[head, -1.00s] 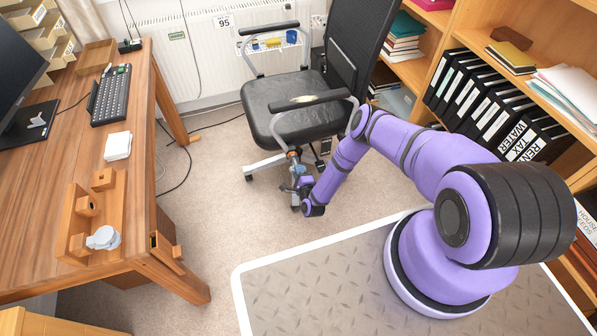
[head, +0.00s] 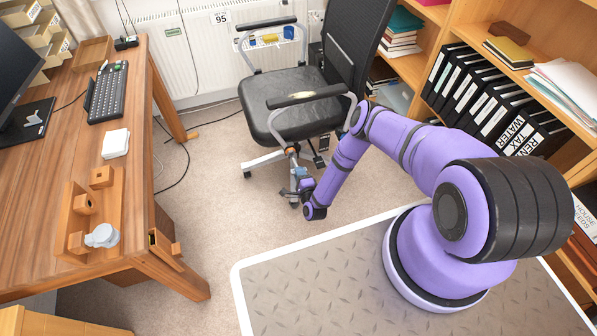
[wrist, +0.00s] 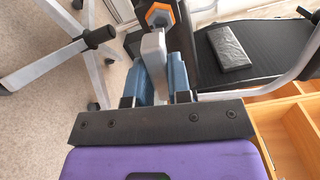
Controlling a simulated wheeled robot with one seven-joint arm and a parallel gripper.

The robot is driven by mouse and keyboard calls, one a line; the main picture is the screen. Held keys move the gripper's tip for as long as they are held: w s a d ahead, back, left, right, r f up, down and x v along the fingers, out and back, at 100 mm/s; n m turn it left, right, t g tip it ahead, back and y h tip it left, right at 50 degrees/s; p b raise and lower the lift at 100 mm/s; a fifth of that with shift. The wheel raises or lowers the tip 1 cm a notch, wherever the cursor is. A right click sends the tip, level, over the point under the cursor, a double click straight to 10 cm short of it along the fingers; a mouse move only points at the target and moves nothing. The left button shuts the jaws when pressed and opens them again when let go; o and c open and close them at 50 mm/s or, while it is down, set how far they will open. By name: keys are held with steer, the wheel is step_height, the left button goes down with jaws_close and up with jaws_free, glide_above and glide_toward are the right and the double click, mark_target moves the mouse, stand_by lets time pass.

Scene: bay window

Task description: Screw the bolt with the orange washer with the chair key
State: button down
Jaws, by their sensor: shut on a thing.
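The office chair (head: 287,106) stands on the carpet beside the desk, and my gripper is low under its seat. In the wrist view, the orange washer (wrist: 150,9) shows as a ring around a grey hexagonal bolt (wrist: 160,16) at the top. My gripper (wrist: 160,70) has blue fingers shut on the grey chair key (wrist: 154,52), which points up the picture. The key's far end is right at the bolt. I cannot tell whether it is seated on the bolt. In the head view, my gripper (head: 304,186) is small and the key is hard to make out.
The wooden desk (head: 60,170) is at the left, with a wooden holder (head: 108,205) at its near end. A shelf with several black binders (head: 480,100) stands at the right. The chair's wheeled legs (head: 262,161) are close to my gripper. Carpet is clear left of it.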

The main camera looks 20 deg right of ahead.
steer(key=shift+s, duration=0.15)
steer(key=shift+s, duration=2.35)
steer(key=shift+s, duration=0.15)
